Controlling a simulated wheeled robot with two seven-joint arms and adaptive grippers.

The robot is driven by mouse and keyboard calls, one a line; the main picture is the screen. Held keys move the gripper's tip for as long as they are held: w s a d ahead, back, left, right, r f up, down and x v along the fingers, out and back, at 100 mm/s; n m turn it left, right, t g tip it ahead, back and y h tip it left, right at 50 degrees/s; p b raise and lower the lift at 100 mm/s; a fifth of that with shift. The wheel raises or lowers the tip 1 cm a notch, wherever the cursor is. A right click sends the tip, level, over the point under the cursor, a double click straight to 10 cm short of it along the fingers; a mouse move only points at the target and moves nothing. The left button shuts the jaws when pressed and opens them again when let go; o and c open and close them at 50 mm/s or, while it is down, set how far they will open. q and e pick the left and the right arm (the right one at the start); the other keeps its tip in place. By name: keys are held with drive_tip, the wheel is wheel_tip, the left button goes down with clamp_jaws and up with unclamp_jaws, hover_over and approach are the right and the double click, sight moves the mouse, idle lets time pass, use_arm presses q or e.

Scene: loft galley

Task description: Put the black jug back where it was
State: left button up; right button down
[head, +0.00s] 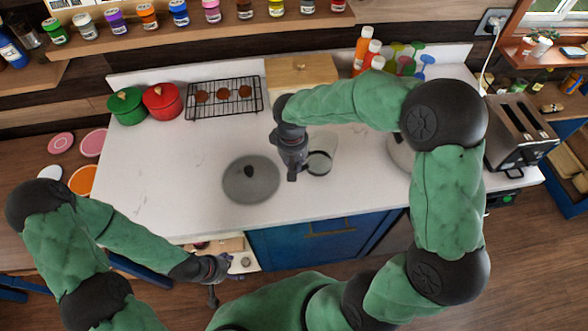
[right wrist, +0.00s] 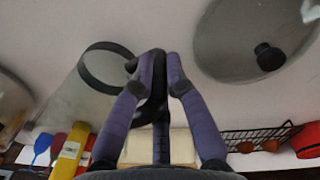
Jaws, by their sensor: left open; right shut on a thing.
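The jug (head: 319,163) has a clear, see-through body with a black rim and a black handle. It is over the white counter, just right of my right gripper (head: 293,174). In the right wrist view the jug (right wrist: 84,95) is left of the fingers, and its black handle (right wrist: 157,75) is between them. My right gripper (right wrist: 160,85) is shut on this handle. I cannot tell whether the jug's base touches the counter. My left gripper (head: 214,275) is open and empty, low in front of the counter's front edge.
A grey lid with a dark knob (head: 250,180) lies left of the jug; another lid (head: 400,153) is partly hidden by my right arm. Behind are a wire rack (head: 224,99), red pot (head: 162,101), green pot (head: 127,106) and wooden box (head: 300,72). The counter's left front is clear.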

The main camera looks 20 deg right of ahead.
drive_tip(key=shift+w+f, duration=0.2)
drive_tip(key=shift+f, duration=1.45)
drive_tip(key=shift+b, duration=0.3)
drive_tip(key=shift+f, duration=0.15)
drive_tip(key=c, duration=1.3)
unclamp_jaws()
drive_tip(key=shift+o, duration=0.2)
drive_tip(key=r, duration=0.4)
drive_tip(key=r+p, duration=0.1)
drive_tip(key=r, duration=0.3)
drive_tip(key=r+p, duration=0.1)
drive_tip(key=r, duration=0.3)
drive_tip(key=shift+s+a+r, duration=0.1)
drive_tip(key=shift+a+r, duration=0.05)
drive_tip(key=shift+a, duration=0.1)
